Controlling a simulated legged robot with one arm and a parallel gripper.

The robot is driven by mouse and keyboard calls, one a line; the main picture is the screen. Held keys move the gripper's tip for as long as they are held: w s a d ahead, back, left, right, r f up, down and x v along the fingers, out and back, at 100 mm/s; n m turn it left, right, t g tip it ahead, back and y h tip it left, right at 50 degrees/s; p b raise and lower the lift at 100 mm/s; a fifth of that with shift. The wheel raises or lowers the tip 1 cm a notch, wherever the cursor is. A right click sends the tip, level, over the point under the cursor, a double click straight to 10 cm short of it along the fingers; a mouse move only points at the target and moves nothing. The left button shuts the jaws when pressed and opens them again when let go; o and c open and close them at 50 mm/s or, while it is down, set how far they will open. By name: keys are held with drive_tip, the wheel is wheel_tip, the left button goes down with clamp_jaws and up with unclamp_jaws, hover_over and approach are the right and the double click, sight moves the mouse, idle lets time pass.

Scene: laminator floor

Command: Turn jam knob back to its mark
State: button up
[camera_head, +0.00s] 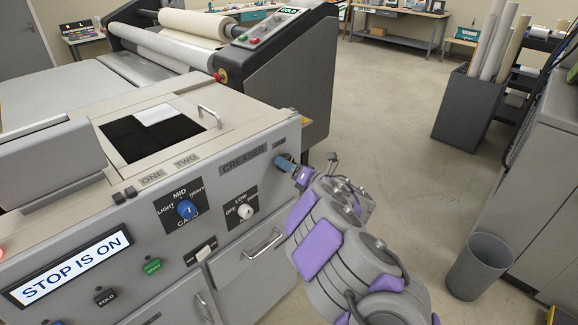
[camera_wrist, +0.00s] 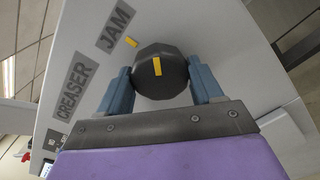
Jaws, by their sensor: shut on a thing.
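The jam knob (camera_wrist: 170,88) is dark and many-sided, with a yellow line on its face. It stands on the grey panel beside the label JAM. A short yellow mark (camera_wrist: 131,41) is on the panel to the upper left of the knob. The knob's yellow line points nearly straight up in the wrist view, so it does not line up with the mark. My gripper (camera_wrist: 161,78) has its two blue fingers on either side of the knob, shut on it. In the head view my gripper (camera_head: 283,162) is at the panel's right end and hides the knob.
The creaser's front has a blue card knob (camera_head: 187,209), a white knob (camera_head: 245,211), a green button (camera_head: 153,266) and a drawer handle (camera_head: 263,244). A grey bin (camera_head: 480,265) stands right, with open floor between.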

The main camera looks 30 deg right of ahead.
drive_tip(key=shift+f+n, duration=0.15)
drive_tip(key=shift+n, duration=1.8)
drive_tip(key=shift+f+n, duration=0.15)
drive_tip(key=shift+n, duration=2.1)
drive_tip(key=shift+r, duration=0.1)
drive_tip(key=o, duration=0.9)
drive_tip(key=shift+w, duration=0.1)
drive_tip(key=shift+c, duration=0.2)
drive_tip(key=shift+o, duration=1)
drive_tip(key=shift+r, duration=0.1)
drive_tip(key=shift+d, duration=0.1)
